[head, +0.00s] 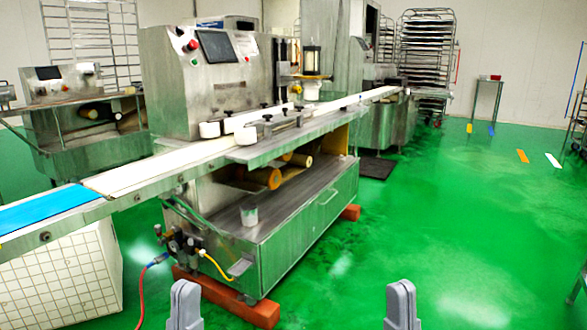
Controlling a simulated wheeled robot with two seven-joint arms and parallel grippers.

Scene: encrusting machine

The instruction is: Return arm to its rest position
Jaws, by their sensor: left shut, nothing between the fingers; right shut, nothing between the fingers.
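My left gripper (185,305) shows at the bottom edge, left of the middle. It points up and its fingers are together with nothing in them. My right gripper (401,305) shows at the bottom edge, right of the middle. It is also shut and empty. Both stand at about the same height, apart from each other. Neither appears to touch anything. The rest of both arms is out of view. The encrusting machine (222,100) stands ahead, with a dark screen and red buttons on its upper body.
A white conveyor belt (150,172) with a blue section (45,208) runs along the machine. Orange-red blocks (225,300) lie under its base. A red hose (140,300) hangs at the left. Tray racks (425,50) stand at the back. The green floor (470,220) at right is largely clear.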

